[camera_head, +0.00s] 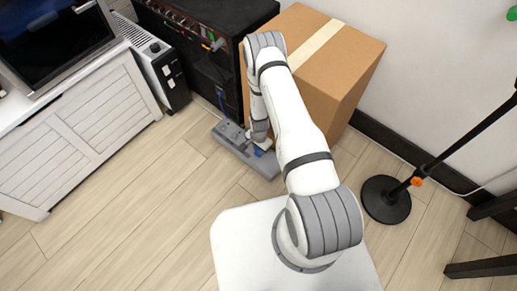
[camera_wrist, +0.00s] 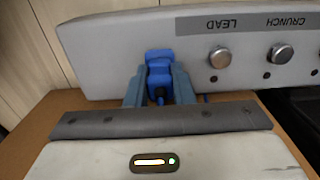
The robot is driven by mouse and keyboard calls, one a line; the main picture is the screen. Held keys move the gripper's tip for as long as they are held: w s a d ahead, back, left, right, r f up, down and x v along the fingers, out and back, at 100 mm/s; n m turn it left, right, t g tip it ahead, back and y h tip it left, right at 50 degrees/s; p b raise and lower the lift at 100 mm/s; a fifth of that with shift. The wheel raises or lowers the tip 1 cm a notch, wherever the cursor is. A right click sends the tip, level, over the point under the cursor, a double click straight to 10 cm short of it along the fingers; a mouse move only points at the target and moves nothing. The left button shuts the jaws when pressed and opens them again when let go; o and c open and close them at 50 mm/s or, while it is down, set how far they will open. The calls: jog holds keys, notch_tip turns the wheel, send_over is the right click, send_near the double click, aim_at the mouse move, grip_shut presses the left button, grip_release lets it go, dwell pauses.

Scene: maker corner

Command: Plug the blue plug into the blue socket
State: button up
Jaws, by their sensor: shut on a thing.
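The blue plug (camera_wrist: 160,78) is gripped between the two fingers of my gripper (camera_wrist: 159,88) in the wrist view. Its far end is against or just in front of a grey panel (camera_wrist: 120,40) with LEAD and CRUNCH labels, which appear upside down. I cannot tell whether it touches. No separate blue socket shows; the plug and fingers may hide it. In the head view my gripper (camera_head: 261,149) is low over a grey floor unit (camera_head: 225,131), with a bit of blue at its tip. My arm covers part of that unit.
A cardboard box (camera_head: 345,60) stands close behind and right of my arm. A black amplifier cabinet (camera_head: 200,70) with cables is behind the floor unit. A white heater (camera_head: 156,60) and white cabinet (camera_head: 90,120) stand left. A round-based stand (camera_head: 386,200) is right. The wooden floor left is clear.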

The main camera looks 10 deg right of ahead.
jog(key=shift+f+b, duration=0.35)
jog(key=shift+f, duration=0.15)
jog(key=o, duration=1)
notch_tip(320, 180, up, 8)
jog(key=p, duration=0.3)
jog(key=shift+f, duration=0.1)
